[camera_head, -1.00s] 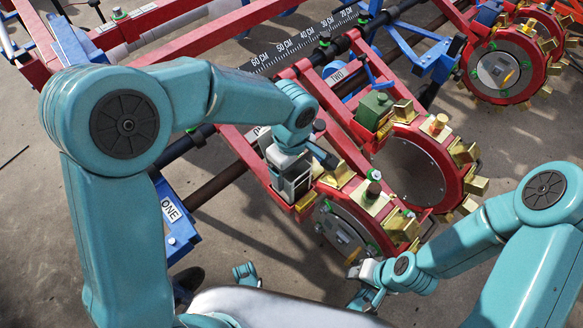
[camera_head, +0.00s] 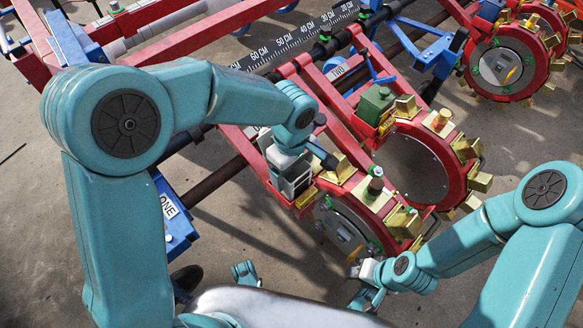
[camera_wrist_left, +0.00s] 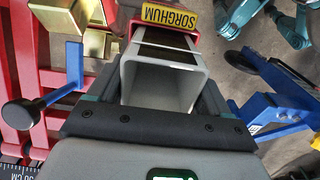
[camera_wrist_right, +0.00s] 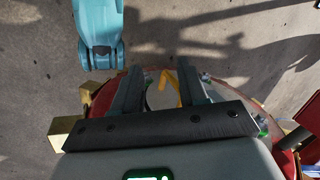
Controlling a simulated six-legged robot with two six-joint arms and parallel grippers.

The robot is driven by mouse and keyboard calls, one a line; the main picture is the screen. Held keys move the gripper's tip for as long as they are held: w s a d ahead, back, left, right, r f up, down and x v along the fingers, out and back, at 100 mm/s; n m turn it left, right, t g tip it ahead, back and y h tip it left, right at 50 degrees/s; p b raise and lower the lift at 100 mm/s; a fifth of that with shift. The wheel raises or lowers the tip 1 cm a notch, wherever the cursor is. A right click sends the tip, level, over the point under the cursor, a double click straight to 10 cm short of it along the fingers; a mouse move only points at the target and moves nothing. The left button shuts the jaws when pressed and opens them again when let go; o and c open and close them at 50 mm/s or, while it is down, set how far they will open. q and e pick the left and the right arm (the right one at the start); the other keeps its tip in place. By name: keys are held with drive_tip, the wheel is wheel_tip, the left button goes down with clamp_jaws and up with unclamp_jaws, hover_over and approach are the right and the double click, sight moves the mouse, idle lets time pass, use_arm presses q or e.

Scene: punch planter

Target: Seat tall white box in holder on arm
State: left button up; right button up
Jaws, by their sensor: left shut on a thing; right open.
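The tall white box (camera_head: 288,184) stands at the red planter arm (camera_head: 245,158) in the head view. My left gripper (camera_head: 292,150) is shut on its upper part from above. In the left wrist view the box (camera_wrist_left: 160,82) shows its open, hollow top between my left fingers (camera_wrist_left: 158,95). The yellow SORGHUM plate (camera_wrist_left: 171,18) of the arm is just beyond it. The box's lower end is hidden, so I cannot tell how deep it sits in the holder. My right gripper (camera_wrist_right: 160,88) is open and empty, above a round disc (camera_wrist_right: 160,98).
A green box (camera_head: 375,106) sits on the neighbouring red arm. Discs with brass-coloured paddles (camera_head: 410,165) stand to the right. A blue bracket marked ONE (camera_head: 169,207) is at the left. Bare ground lies below the machine.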

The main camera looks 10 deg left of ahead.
use_arm(q)
drive_tip(key=shift+f+b, duration=0.3)
drive_tip(key=shift+f, duration=0.1)
drive_tip(key=o, duration=1.2)
wheel_tip(320, 180, up, 2)
drive_tip(key=shift+p, duration=0.6)
wheel_tip(320, 180, up, 14)
drive_tip(key=p, duration=0.5)
drive_tip(key=shift+r, duration=0.2)
